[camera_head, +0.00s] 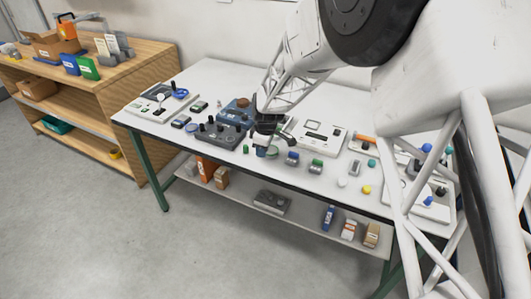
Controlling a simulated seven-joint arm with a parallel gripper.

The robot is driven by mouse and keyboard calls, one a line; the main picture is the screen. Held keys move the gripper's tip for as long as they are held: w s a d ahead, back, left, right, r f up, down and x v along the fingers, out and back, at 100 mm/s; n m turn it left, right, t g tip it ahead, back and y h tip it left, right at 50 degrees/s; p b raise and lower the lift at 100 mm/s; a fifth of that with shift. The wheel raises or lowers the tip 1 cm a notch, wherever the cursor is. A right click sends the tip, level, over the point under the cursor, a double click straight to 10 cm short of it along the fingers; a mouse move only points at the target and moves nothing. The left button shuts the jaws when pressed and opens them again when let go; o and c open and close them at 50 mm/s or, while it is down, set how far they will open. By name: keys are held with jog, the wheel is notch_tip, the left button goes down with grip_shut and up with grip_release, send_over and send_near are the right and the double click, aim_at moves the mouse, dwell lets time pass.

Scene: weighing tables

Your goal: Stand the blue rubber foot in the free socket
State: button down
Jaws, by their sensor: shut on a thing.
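My gripper (262,143) is over the front part of the white weighing table (330,183), pointing down. It is shut on a small piece (261,151) that looks grey-blue at its lower end. The fingers hide most of this piece, and I cannot tell for sure that it is the blue rubber foot. A dark unit with several black knobs (218,133) stands just left of my gripper. A blue unit (237,108) stands behind that. The free socket is too small or hidden to make out.
A white scale (319,137) stands right of my gripper. Small blue-and-grey (293,157) and green-and-grey (316,166) pieces stand along the front. Another white device (160,103) is at the left end. A wooden shelf unit (110,85) stands left of the table.

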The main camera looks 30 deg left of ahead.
aim_at(230, 140)
jog(key=w+a+r+n, duration=0.1)
jog(key=a+n, duration=0.3)
jog(key=a, duration=0.1)
jog(key=w+a+r+n, duration=0.1)
jog(key=w+a+n, duration=0.1)
jog(key=a+n, duration=0.2)
jog(key=w+a+r+n+g+h, duration=0.1)
jog(key=a+n, duration=0.4)
jog(key=n, duration=0.1)
jog(key=shift+w+a+r, duration=0.15)
jog(key=shift+a+r, duration=0.15)
jog(key=shift+w+a+r+n, duration=0.1)
jog(key=shift+a+r+n, duration=0.15)
jog(key=shift+a+n, duration=0.8)
jog(key=shift+f, duration=0.2)
jog(key=shift+f, duration=2.45)
jog(key=shift+f, duration=0.45)
jog(key=c, duration=0.9)
grip_release()
jog(key=shift+r, duration=0.15)
